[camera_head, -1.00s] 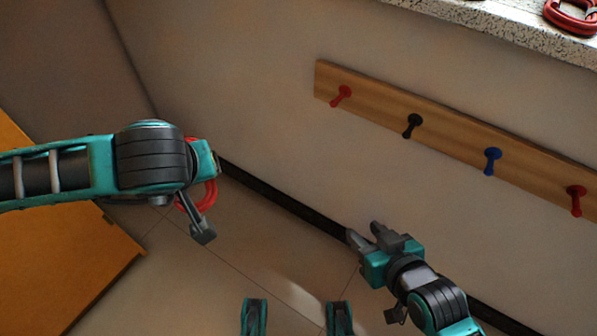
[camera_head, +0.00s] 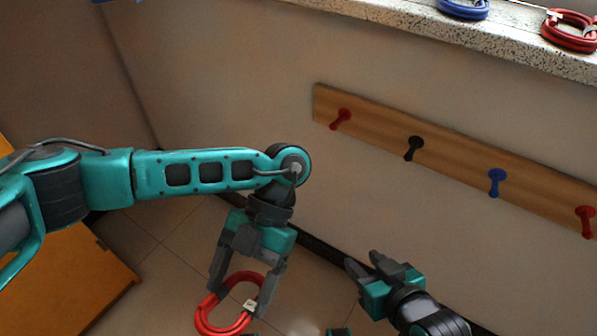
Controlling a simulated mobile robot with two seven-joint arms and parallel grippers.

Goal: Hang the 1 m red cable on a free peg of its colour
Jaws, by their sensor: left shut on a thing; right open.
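A coiled red cable (camera_head: 203,316) with a small white tag hangs in my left gripper (camera_head: 238,288), which is shut on it. The gripper points down, left of the peg board and apart from it. A wooden board (camera_head: 375,133) on the wall carries a red peg (camera_head: 341,118) at its left end, a black peg (camera_head: 414,147), a blue peg (camera_head: 495,181) and another red peg (camera_head: 586,220) at the right. All these pegs look empty. My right gripper (camera_head: 362,264) is open and empty below the board.
A speckled stone ledge (camera_head: 400,22) runs above the board. A blue cable coil (camera_head: 463,8) and another red cable coil (camera_head: 570,31) lie on it. An orange wooden piece of furniture (camera_head: 70,275) stands at the lower left. The wall around the board is clear.

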